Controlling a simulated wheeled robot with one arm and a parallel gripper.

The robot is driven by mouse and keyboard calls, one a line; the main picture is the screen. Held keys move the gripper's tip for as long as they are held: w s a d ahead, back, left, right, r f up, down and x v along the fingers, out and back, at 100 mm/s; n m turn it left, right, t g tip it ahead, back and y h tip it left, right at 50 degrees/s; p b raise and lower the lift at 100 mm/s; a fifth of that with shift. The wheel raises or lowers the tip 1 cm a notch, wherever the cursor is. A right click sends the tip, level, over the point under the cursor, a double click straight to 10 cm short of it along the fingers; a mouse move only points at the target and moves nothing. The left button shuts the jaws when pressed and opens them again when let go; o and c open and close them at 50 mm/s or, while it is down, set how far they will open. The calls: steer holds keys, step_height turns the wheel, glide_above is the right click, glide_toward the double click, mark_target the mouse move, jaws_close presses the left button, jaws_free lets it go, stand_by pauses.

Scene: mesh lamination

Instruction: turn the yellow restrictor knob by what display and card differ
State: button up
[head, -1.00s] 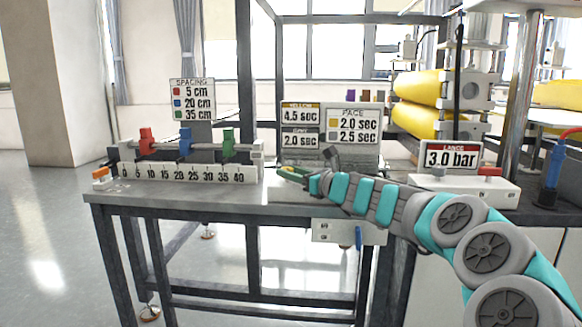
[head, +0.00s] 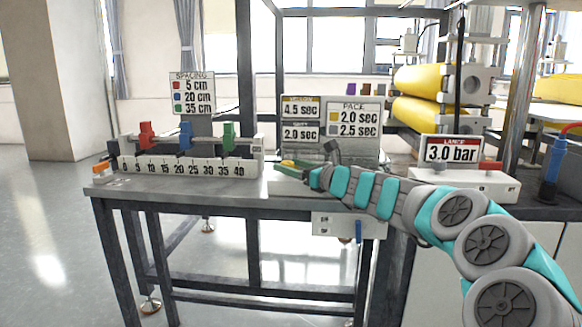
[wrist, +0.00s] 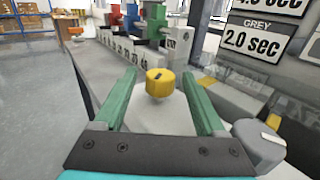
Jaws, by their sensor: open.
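The yellow knob (wrist: 160,84) stands upright on a pale panel in the wrist view, with a dark mark on its top. My gripper (wrist: 158,73) is open, its two green fingers on either side of the knob with gaps visible. In the head view my gripper (head: 291,165) is at the panel's left end and mostly hides the knob. The upper display (head: 300,107) reads 4.5 sec and the lower grey display (head: 300,133) reads 2.0 sec. The pace card (head: 354,117) shows 2.0 sec beside yellow and 2.5 sec beside grey.
A grey knob (wrist: 258,140) stands close to the right finger. Left on the table are a ruler (head: 185,168) with red, blue and green sliders and a spacing card (head: 192,92). A 3.0 bar display (head: 451,150) and yellow rollers (head: 420,80) are at right.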

steer(key=v, duration=0.7)
steer(key=shift+b, duration=0.3)
steer(key=shift+s+d, duration=0.25)
